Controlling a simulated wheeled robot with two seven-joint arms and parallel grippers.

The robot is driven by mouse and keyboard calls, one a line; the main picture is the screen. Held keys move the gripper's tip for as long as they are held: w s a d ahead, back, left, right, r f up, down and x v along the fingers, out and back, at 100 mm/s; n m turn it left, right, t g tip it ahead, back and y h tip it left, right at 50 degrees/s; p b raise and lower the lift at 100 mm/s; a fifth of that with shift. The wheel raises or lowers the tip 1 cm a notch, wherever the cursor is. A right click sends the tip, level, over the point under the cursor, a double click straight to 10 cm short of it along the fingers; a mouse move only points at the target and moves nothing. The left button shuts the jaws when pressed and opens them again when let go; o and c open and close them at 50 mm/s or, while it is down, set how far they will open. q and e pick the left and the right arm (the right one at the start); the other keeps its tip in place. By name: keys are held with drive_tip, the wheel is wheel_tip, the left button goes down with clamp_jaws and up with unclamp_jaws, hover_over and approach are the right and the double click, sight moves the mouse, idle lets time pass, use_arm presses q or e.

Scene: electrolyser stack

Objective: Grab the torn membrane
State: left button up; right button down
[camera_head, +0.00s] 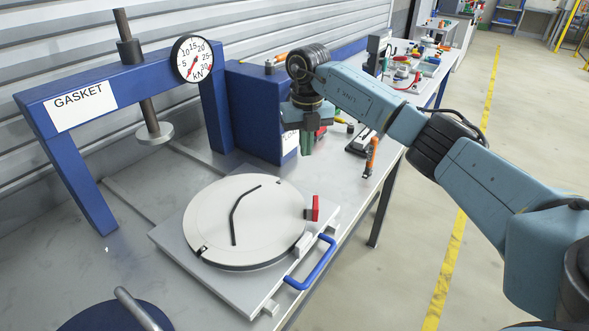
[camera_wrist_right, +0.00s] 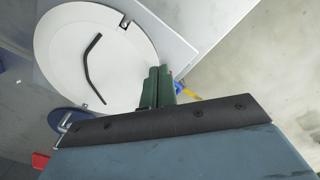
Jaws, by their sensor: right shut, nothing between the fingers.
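The torn membrane (camera_head: 265,218) is a pale round disc with a dark bent line across it, which looks like the tear. It lies flat on a grey square plate (camera_head: 172,240) on the bench. My right gripper (camera_head: 307,146) is shut and empty, pointing down above the bench, beyond the disc and to its right in the head view. In the right wrist view the membrane (camera_wrist_right: 62,50) is at the upper left, and the green fingers (camera_wrist_right: 158,88) are together, overlapping its edge in the picture. My left gripper is not in view.
A blue press frame labelled GASKET (camera_head: 82,103) with a dial gauge (camera_head: 193,59) stands behind the disc. A red tab (camera_head: 316,208) sits at the disc's edge, and a blue handle (camera_head: 318,264) at the plate's side. A blue round part (camera_head: 95,318) is at the lower left.

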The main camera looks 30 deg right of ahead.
drive_tip(key=f, duration=0.3)
drive_tip(key=s+f, duration=0.1)
drive_tip(key=f, duration=0.2)
drive_tip(key=f+p, duration=0.1)
drive_tip(key=f, duration=0.2)
drive_tip(key=shift+s+f, duration=0.25)
drive_tip(key=shift+f, duration=0.1)
drive_tip(key=shift+s+a+r+p, duration=0.15)
drive_tip(key=shift+s+p, duration=0.1)
drive_tip(key=shift+s, duration=0.2)
drive_tip(key=shift+s+a+r+p, duration=0.15)
drive_tip(key=shift+s+p, duration=0.1)
drive_tip(key=shift+s, duration=0.2)
drive_tip(key=shift+s+a+f, duration=0.1)
drive_tip(key=shift+s, duration=0.3)
drive_tip(key=shift+s+a, duration=0.1)
drive_tip(key=shift+s, duration=0.15)
drive_tip(key=shift+s+a, duration=0.1)
drive_tip(key=shift+s, duration=0.1)
use_arm(q)
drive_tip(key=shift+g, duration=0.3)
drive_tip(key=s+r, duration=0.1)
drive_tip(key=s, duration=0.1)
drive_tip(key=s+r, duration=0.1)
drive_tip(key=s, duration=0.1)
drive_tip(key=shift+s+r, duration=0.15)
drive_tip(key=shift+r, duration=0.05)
drive_tip(key=shift+p, duration=0.3)
